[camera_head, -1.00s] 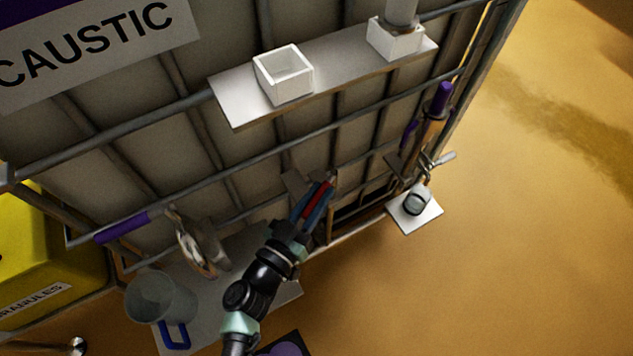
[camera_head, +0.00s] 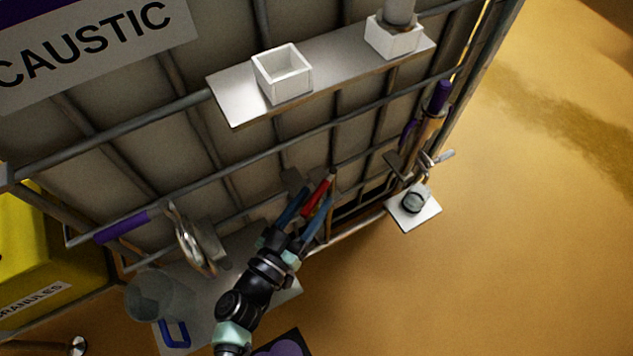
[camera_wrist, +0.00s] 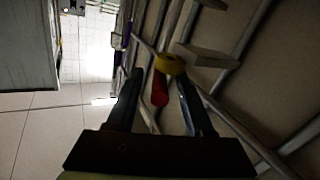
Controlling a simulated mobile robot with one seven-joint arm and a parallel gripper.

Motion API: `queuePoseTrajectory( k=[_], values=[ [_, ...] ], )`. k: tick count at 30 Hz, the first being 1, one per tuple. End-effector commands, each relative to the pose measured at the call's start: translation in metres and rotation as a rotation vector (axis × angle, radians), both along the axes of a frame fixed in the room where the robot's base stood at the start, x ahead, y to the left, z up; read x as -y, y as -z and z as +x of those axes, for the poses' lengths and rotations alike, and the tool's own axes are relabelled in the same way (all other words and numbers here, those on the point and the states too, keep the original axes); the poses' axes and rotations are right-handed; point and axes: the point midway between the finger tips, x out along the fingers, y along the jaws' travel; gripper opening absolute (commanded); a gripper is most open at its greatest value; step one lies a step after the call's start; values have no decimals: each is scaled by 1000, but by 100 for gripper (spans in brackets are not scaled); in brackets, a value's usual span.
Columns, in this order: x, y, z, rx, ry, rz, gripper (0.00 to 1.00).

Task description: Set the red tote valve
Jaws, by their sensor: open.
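The red valve handle (camera_head: 316,196) sticks out from the lower front of the caged tote (camera_head: 240,180). In the wrist view the handle (camera_wrist: 160,88) is a short red lever below a yellow ring-like part (camera_wrist: 170,65). My gripper (camera_head: 314,204) is open, with one blue-grey finger on each side of the handle. I cannot tell how deep the lever lies between the fingers. The valve body behind is mostly hidden.
A white shelf (camera_head: 235,98) with a square white mould (camera_head: 283,75) hangs above. A clear jug (camera_head: 150,300) with a blue handle stands at lower left, near a purple-handled tool (camera_head: 122,227). A small white ledge (camera_head: 425,216) holds a glass at right. Open floor lies right.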

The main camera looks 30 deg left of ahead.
Motion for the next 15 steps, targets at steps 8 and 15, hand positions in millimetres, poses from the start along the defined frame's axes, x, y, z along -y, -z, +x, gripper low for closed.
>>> queuePoseTrajectory(
  k=[8,15],
  values=[
    [-6,0,-64,-4,-1,0,52],
    [-8,0,-100,-2,0,0,52]
  ],
)
